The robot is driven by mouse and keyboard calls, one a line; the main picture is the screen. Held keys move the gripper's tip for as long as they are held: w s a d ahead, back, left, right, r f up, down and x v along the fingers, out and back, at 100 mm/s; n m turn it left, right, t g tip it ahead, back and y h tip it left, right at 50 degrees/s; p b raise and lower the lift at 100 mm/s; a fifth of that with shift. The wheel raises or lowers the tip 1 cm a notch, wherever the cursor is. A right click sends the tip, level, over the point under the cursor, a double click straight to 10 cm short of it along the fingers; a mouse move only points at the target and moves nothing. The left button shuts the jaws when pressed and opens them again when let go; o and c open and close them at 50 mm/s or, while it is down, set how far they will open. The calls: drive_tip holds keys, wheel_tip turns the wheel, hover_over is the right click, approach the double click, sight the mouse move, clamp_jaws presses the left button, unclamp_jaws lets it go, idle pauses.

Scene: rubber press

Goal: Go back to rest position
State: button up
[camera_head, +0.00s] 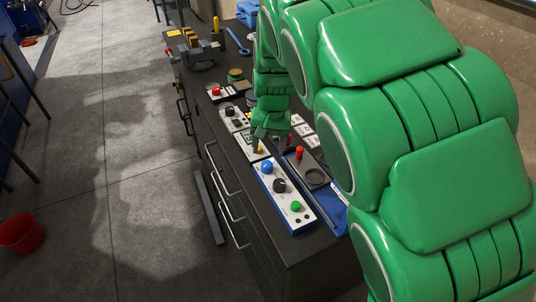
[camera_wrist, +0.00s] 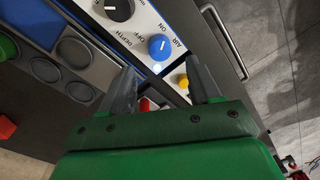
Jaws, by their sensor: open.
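My gripper (camera_head: 258,146) hangs low over the bench beside the control panels, with my green arm reaching down to it from the right. In the wrist view my gripper (camera_wrist: 165,80) has its two grey fingers spread, with no object between the tips. A panel (camera_head: 286,199) with a blue knob, a black dial and a green button lies just in front of the gripper. Its blue AIR knob (camera_wrist: 160,47) shows just beyond the fingertips in the wrist view. A yellow button (camera_wrist: 183,81) shows by the right finger. Whether a finger touches anything, I cannot tell.
A blue tray (camera_head: 334,216) with a red-handled tool lies right of the panel. A vise (camera_head: 203,55) stands at the bench's far end. Drawer handles (camera_head: 229,187) stick out along the bench's left side. The floor to the left is mostly clear, with a red bucket (camera_head: 21,233).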

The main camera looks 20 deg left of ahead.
drive_tip(key=shift+d+r, duration=0.1)
drive_tip(key=shift+r, duration=0.65)
